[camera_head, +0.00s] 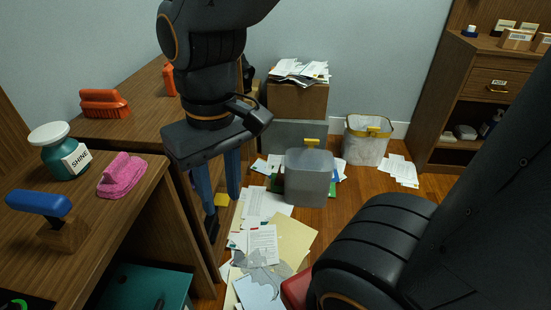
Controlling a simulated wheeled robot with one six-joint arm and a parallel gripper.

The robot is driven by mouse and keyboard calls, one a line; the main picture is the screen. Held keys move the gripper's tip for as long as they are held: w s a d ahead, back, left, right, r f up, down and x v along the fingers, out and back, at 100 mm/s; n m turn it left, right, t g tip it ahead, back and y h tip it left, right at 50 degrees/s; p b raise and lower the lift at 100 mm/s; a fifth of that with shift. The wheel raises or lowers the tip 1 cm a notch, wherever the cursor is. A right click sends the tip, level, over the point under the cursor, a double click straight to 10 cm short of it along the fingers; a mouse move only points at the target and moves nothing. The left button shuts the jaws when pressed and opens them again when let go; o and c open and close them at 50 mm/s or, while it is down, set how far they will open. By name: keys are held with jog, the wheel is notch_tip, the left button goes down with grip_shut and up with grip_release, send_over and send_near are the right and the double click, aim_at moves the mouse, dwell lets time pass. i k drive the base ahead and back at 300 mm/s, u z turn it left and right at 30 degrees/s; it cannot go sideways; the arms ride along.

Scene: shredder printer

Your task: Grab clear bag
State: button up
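A translucent grey, box-shaped bag or container (308,180) with a yellow piece on top stands upright on the floor among papers, near the middle of the view. A second whitish, see-through bag or bin (364,147) with a yellow rim and a yellow tab stands behind it by the wall. I cannot tell for sure which one is the clear bag. My gripper (221,205) points down, left of the grey one and apart from it. Its two blue fingers are spread, with nothing seen between them.
Papers and folders (262,245) litter the floor. A wooden desk (150,205) on the left holds a pink brush (122,175), a SHINE bottle (63,152) and a blue-handled stamp (50,215). A cardboard box (297,101) with papers stands behind. A wooden cabinet (480,87) stands right.

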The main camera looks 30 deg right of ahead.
aim_at(308, 173)
jog(key=z, duration=0.5)
jog(key=i, duration=1.05)
jog(key=z, duration=0.7)
